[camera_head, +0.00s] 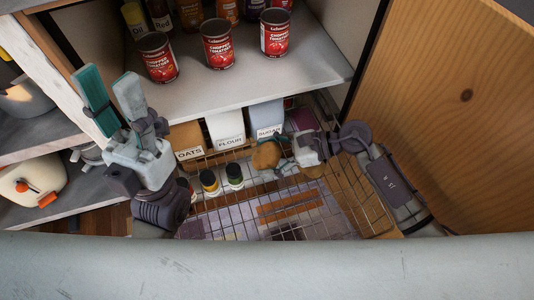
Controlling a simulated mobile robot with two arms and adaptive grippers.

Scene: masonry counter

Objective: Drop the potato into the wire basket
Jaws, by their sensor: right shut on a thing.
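A brown potato (266,155) is in the jaws of my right gripper (283,148), near the back of the wire basket. The gripper is shut on it and comes in from the right. The wire basket (349,205) is a wide grid frame below, in the lower part of the cupboard. The potato shows over the basket's back part; its exact height above the wires is hard to tell. My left gripper (108,78) is open and empty at the left, pointing up.
Oats (188,143), flour (226,128) and sugar (266,118) boxes stand behind the basket. Small jars (209,182) are at its left. Tomato cans (218,43) stand on the shelf (240,88) above. A wooden door (450,100) bounds the right.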

